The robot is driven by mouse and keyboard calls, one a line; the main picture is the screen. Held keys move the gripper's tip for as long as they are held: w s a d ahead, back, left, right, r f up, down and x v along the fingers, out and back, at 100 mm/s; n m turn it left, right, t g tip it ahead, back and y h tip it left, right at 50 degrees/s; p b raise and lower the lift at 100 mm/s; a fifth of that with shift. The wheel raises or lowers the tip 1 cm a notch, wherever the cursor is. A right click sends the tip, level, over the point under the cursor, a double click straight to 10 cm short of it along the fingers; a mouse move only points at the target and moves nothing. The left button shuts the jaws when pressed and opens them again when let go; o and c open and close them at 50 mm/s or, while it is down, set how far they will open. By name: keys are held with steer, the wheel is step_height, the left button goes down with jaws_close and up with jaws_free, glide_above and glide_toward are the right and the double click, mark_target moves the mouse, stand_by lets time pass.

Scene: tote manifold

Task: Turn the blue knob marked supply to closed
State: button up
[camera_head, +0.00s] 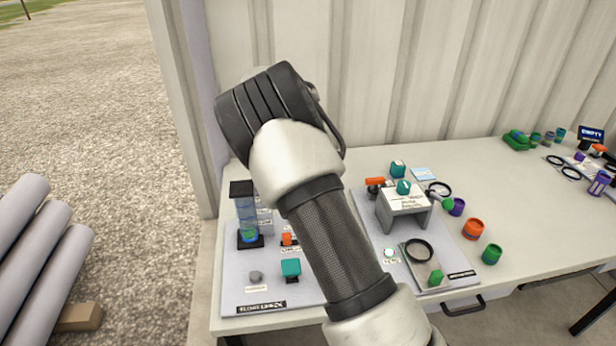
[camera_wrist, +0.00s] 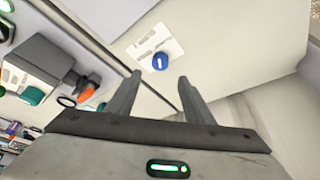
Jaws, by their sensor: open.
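The blue knob (camera_wrist: 160,61) is in the wrist view, at the upper middle. It is round with a white pointer line and sits on a white label plate (camera_wrist: 150,43) with print too small to read. My gripper (camera_wrist: 157,79) is open and empty, its two fingers apart with the knob showing between and beyond their tips. I cannot tell the exact gap to the knob. In the head view my arm covers the middle of the bench, and neither the blue knob nor my fingers can be made out there.
The wrist view shows a grey box (camera_wrist: 38,65) with a teal knob (camera_wrist: 33,96) and an orange handle (camera_wrist: 87,91) at left. In the head view, a clear column (camera_head: 246,213), a white stand (camera_head: 405,197) and several small cups stand on the bench (camera_head: 530,220) before a corrugated wall (camera_head: 480,70).

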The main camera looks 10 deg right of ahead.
steer(key=v, duration=0.7)
steer(key=shift+s+r+p, duration=0.15)
steer(key=shift+r+p, duration=0.15)
steer(key=shift+r, duration=0.05)
steer(key=shift+a, duration=0.1)
